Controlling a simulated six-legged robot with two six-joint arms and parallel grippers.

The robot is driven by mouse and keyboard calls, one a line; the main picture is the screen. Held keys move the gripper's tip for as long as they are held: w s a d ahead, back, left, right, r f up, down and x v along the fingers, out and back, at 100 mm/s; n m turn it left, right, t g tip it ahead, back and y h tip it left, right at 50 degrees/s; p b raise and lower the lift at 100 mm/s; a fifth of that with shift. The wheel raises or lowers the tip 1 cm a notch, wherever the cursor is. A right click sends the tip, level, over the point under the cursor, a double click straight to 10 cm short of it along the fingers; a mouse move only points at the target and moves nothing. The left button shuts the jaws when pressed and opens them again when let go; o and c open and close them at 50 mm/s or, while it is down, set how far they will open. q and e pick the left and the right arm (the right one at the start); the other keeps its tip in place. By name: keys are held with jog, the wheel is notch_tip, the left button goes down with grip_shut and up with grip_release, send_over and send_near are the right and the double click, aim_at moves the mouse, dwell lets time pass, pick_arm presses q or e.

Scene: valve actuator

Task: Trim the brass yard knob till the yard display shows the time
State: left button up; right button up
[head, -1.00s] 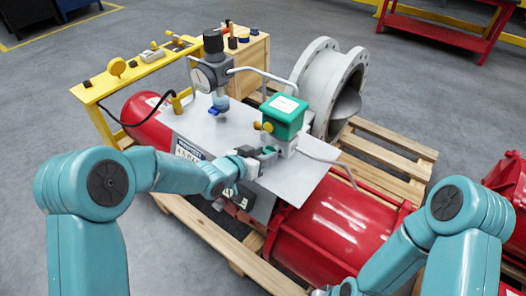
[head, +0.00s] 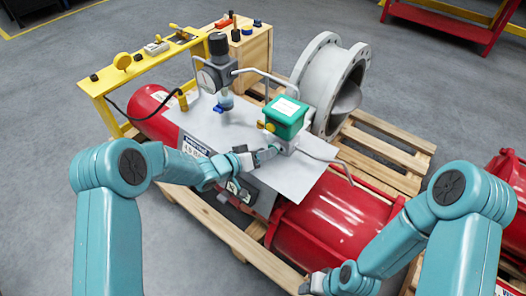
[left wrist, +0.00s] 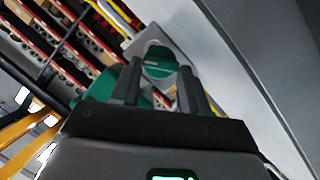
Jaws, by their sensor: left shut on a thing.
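A grey actuator assembly with a green-topped box (head: 287,113) stands on a metal plate (head: 305,178) over red cylinders. A small yellow, brass-like knob (head: 266,126) sits at the left of the green box. My left gripper (head: 265,156) is just below that knob, at the near side of the box. In the left wrist view its fingers (left wrist: 158,92) are shut on a round green knob (left wrist: 160,62). My right gripper (head: 316,284) is low at the bottom edge, away from the box; its jaws are too small to read. A label plate (head: 195,148) is not legible.
A gauge and regulator (head: 217,72) stand left of the green box, with bent grey pipes near it. A large flanged pipe (head: 325,80) is behind. A yellow stand (head: 140,68) is at the left. A wooden pallet (head: 385,150) lies underneath. Grey floor is open around.

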pick_arm(q)
jog(key=o, duration=1.1)
jog(key=shift+c, duration=0.2)
jog(key=v, duration=1.6)
jog(key=shift+s+a, duration=0.1)
